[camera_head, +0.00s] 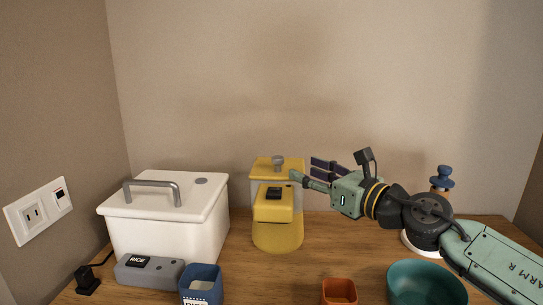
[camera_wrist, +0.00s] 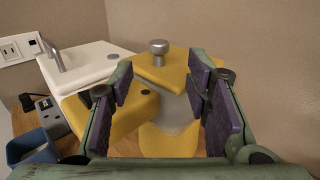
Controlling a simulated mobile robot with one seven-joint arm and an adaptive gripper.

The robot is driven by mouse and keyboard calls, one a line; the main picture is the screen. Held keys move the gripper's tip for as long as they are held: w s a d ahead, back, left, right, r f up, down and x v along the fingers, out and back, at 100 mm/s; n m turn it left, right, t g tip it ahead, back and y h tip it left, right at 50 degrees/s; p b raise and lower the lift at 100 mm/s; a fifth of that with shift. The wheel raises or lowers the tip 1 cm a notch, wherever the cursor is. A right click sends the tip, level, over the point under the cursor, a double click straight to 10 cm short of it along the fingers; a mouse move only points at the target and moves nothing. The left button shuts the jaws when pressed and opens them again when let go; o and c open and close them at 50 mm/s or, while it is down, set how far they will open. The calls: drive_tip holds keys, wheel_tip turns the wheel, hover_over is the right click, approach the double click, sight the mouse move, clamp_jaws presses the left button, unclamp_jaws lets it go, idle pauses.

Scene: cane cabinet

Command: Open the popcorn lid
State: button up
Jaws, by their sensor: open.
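The yellow popcorn machine (camera_head: 278,235) stands on the wooden counter against the back wall. Its yellow lid (camera_head: 264,166) with a grey knob (camera_head: 278,160) is on top and appears down. In the wrist view the lid (camera_wrist: 178,72) and its silver knob (camera_wrist: 158,46) lie ahead of my fingers. My gripper (camera_head: 303,169) is open and empty, just right of the machine's upper part. In the wrist view its purple finger pads (camera_wrist: 160,85) are spread wide, apart from the knob. The lid's hinge cannot be made out.
A white rice box (camera_head: 160,225) with a grey handle stands left of the machine. A blue cup (camera_head: 201,284), an orange cup (camera_head: 339,291) and a teal bowl (camera_head: 425,283) are along the front. A blue-topped item (camera_head: 441,178) stands behind my arm.

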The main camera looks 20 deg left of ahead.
sight(282, 160)
drive_tip(key=p+x, duration=0.3)
drive_tip(key=x, duration=0.6)
drive_tip(key=shift+a+r+p, duration=0.1)
drive_tip(key=shift+a+p, duration=0.1)
drive_tip(key=shift+p, duration=0.15)
drive_tip(key=shift+w+a, duration=0.25)
drive_tip(key=shift+a, duration=0.1)
clamp_jaws()
